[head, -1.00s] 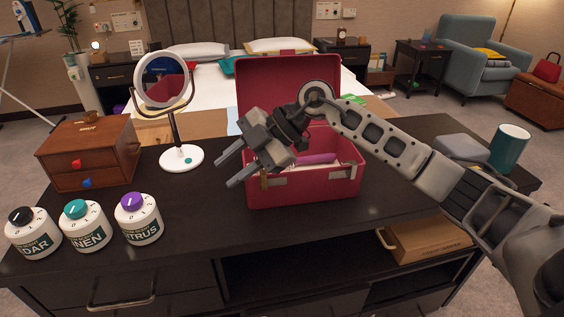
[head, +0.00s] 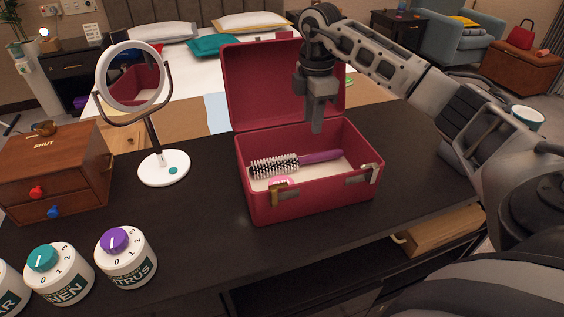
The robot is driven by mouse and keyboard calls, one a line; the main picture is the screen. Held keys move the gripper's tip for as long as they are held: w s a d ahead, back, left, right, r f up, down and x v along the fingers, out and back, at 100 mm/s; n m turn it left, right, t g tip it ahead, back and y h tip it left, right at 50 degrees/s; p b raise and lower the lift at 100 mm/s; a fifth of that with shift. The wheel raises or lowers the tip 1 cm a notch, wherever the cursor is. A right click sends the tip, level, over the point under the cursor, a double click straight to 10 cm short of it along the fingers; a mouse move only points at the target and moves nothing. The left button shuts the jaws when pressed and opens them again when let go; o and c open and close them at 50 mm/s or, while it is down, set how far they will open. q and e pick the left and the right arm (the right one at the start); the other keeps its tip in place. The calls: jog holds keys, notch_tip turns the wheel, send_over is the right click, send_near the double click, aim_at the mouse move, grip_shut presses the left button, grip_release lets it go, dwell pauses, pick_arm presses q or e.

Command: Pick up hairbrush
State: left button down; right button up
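The hairbrush (head: 320,156) lies inside the open red case (head: 310,197). Its purple handle points right and its dark head with pale-tipped bristles is at the left. My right gripper (head: 317,127) points down over the case, above the brush handle and apart from it. Its fingers line up one behind the other from this side, so the gap between them is hidden. Nothing shows held in it. My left gripper is not in view.
The case's raised lid (head: 262,90) stands behind my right gripper. A round mirror (head: 163,168) and a wooden drawer box (head: 55,170) stand to the left. Several knobbed canisters (head: 126,258) are at the front left. The dark counter (head: 205,215) is clear between them and the case.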

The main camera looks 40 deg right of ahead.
aim_at(307, 156)
jog(key=f, duration=1)
jog(key=shift+w+a+f, duration=0.15)
jog(key=shift+w+a, duration=0.1)
grip_shut()
